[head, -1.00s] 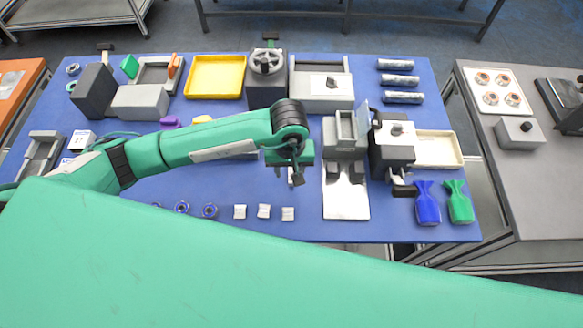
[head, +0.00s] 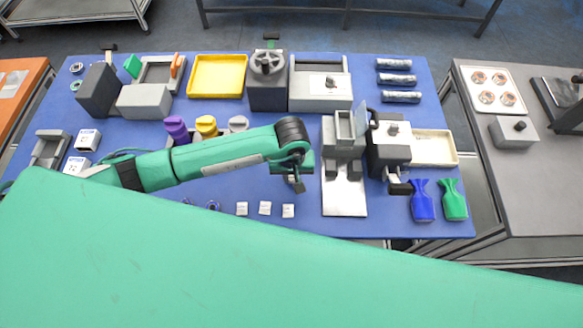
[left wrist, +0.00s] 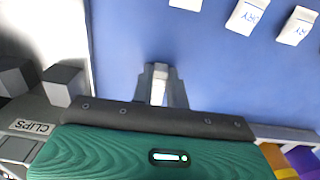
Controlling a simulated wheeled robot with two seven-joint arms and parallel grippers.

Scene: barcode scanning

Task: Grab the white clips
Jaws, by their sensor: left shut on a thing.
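My left gripper (head: 298,185) is over the middle of the blue table, left of the grey fixture with the white plate. In the left wrist view its fingers (left wrist: 160,88) are closed on a small white piece (left wrist: 158,84), seemingly a white clip. Only part of that piece shows between the fingers. In the head view the fingers are small and the held piece is hard to make out. A "CLIPS" label (left wrist: 32,127) shows on a grey fixture at the left of the wrist view. My right gripper is not in view.
Several small white labelled boxes (head: 264,208) lie near the table's front edge. The grey fixture (head: 344,135) and its white plate (head: 345,200) stand to the right. Purple (head: 176,129) and yellow (head: 206,126) bottles stand behind my arm. Blue (head: 422,203) and green (head: 455,202) bags lie farther right.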

